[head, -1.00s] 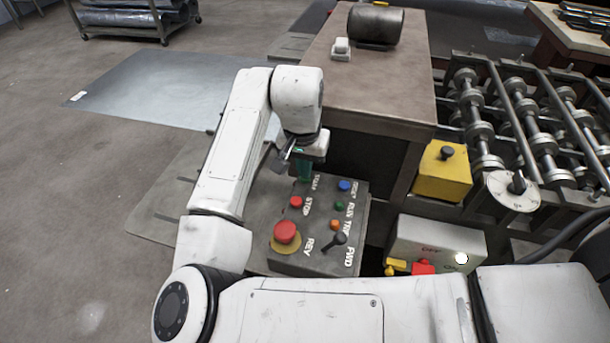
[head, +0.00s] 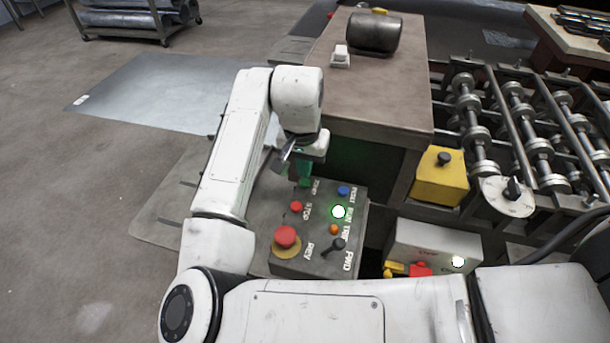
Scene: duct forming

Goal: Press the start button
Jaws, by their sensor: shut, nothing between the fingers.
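The grey control box (head: 270,210) stands below my arm. Its start label (head: 314,187) is partly covered at the box's far left corner. My gripper (head: 303,174) points down over that corner, shut and empty. A green patch shows at its tip, and the start button itself is hidden or cannot be told from it. I cannot tell whether the fingertips touch the button. The run lamp (head: 339,212) glows bright white-green. The red stop button (head: 296,207) is just nearer than the gripper, and the blue reset button (head: 343,190) is to its right.
A large red mushroom button (head: 286,236), an orange lamp (head: 334,229) and a black lever (head: 338,243) are on the same box. A bench (head: 375,95) stands behind. A yellow box (head: 440,178), a white switch box (head: 440,240) and rollers (head: 480,130) are to the right.

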